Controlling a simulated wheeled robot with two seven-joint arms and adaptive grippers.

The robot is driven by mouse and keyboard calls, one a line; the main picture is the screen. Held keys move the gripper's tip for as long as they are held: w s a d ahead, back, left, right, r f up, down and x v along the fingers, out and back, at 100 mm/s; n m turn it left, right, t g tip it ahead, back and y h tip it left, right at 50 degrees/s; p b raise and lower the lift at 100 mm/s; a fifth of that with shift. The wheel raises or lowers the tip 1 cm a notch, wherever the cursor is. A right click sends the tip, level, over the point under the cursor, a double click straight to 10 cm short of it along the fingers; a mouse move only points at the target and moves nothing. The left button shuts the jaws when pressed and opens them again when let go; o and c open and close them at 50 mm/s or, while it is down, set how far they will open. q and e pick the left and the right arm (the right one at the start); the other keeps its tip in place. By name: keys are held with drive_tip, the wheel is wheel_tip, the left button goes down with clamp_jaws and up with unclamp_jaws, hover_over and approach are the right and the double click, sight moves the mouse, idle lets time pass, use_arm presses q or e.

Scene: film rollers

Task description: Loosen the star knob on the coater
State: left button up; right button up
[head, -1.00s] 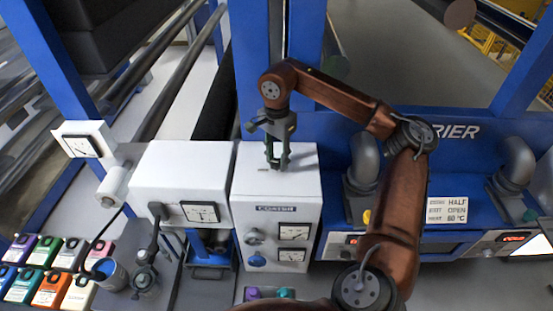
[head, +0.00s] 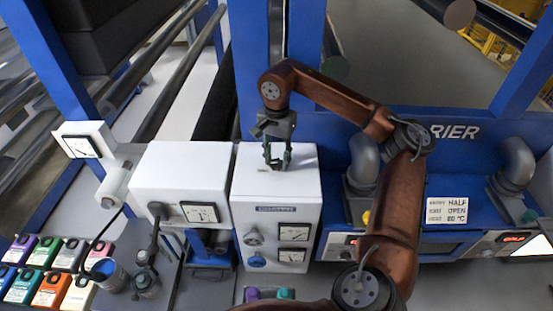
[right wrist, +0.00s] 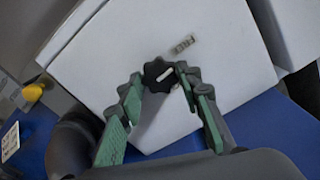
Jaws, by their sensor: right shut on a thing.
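The star knob (right wrist: 156,72) is a small black lobed knob with a white line across its top, on the white top of the coater box. The coater (head: 268,187) is a white box with two dials and knobs on its front, in the middle of the head view. My right gripper (head: 277,165) reaches down to the top of this box. In the right wrist view its green-padded fingers (right wrist: 166,82) are shut on the star knob, one on each side. In the head view the fingers mostly hide the knob. My left gripper is not in view.
A small label (right wrist: 180,45) lies beside the knob on the box top. A second white box with a dial (head: 180,172) stands left of the coater. A grey curved pipe (head: 363,165) rises at right.

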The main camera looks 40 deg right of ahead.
sight(277, 162)
drive_tip(key=o, duration=1.2)
drive_tip(key=shift+c, duration=0.2)
wheel_tip(277, 162, up, 12)
drive_tip(key=shift+w, duration=0.1)
